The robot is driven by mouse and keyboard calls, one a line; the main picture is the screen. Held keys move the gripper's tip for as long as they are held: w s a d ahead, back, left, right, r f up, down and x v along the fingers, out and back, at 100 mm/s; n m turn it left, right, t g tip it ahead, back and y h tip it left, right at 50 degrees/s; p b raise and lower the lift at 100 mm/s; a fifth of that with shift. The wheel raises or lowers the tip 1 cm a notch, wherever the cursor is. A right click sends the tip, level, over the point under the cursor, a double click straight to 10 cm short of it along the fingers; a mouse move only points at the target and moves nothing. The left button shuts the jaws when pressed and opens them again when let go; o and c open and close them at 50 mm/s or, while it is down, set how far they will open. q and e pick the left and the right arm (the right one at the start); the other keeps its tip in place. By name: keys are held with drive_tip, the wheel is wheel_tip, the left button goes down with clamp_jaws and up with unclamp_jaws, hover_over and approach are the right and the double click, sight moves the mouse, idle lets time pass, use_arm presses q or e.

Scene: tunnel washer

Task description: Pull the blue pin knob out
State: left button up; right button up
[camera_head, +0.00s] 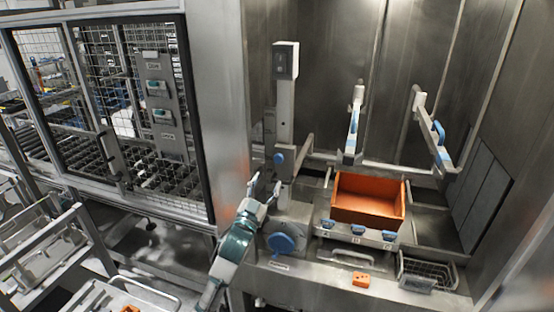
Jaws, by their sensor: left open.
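A small round blue knob (279,158) sits on the side of the grey metal post (284,110), left of the orange bin. It looks like the blue pin knob. A larger round blue knob (281,243) is lower, on the front of the metal station. My left gripper (264,184) is open, with its fingers pointing up, just below and left of the small knob in the picture. I cannot tell if a finger touches the post; no grip on the knob shows. My right gripper is not in view.
An orange bin (369,201) stands on the metal station, with several blue clips along its front. A wire basket (427,271) and an orange block (361,280) are at the front right. Metal arms with blue handles (438,133) rise behind. A caged door (110,100) is left.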

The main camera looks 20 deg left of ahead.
sight(277, 161)
use_arm(q)
drive_tip(key=p+x, duration=0.1)
drive_tip(key=x, duration=0.6)
drive_tip(key=shift+d+r, duration=0.1)
drive_tip(key=shift+r, duration=0.1)
drive_tip(key=shift+w+r+p, duration=0.1)
drive_tip(key=shift+w+p, duration=0.25)
drive_tip(key=shift+w, duration=0.55)
drive_tip(key=shift+s, duration=0.1)
clamp_jaws()
